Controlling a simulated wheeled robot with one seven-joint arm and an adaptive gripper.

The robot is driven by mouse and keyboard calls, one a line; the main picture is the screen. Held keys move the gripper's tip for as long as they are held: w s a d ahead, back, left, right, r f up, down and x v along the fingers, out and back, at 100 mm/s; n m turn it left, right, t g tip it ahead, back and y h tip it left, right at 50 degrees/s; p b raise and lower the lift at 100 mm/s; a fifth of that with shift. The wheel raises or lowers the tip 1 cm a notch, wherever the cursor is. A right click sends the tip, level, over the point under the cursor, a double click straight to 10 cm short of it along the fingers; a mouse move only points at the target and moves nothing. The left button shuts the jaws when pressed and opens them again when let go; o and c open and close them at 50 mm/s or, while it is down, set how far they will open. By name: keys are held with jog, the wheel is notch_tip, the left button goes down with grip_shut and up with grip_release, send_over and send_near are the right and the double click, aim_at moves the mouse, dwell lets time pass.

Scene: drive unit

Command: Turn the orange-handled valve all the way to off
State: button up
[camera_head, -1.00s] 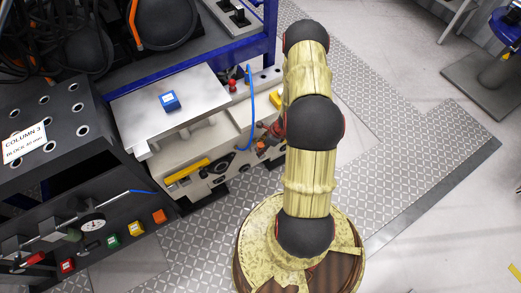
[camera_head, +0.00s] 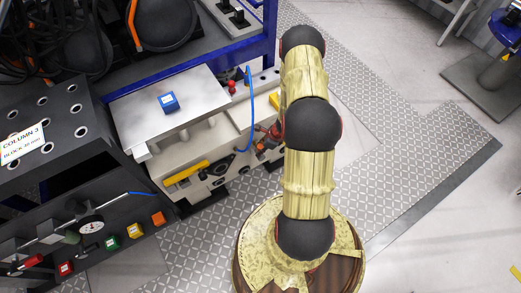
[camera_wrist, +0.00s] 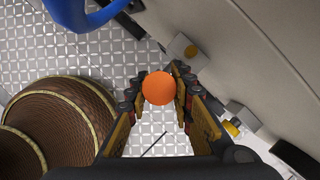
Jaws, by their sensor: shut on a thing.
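The orange handle (camera_wrist: 158,88) shows in the wrist view as a round orange end between my two fingers. My gripper (camera_wrist: 158,95) is shut on it, with a finger on each side. The valve's body behind the handle cannot be made out. In the head view my gripper (camera_head: 269,138) is at the side of the pale machine, left of my arm and partly hidden by it.
The pale machine (camera_head: 232,125) has a yellow bar (camera_head: 186,172) and a blue hose (camera_head: 250,105) close to my gripper. A blue block (camera_head: 168,101) lies on its metal plate. A black panel (camera_head: 95,225) with coloured buttons stands at left. Patterned floor is clear at right.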

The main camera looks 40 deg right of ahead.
grip_shut()
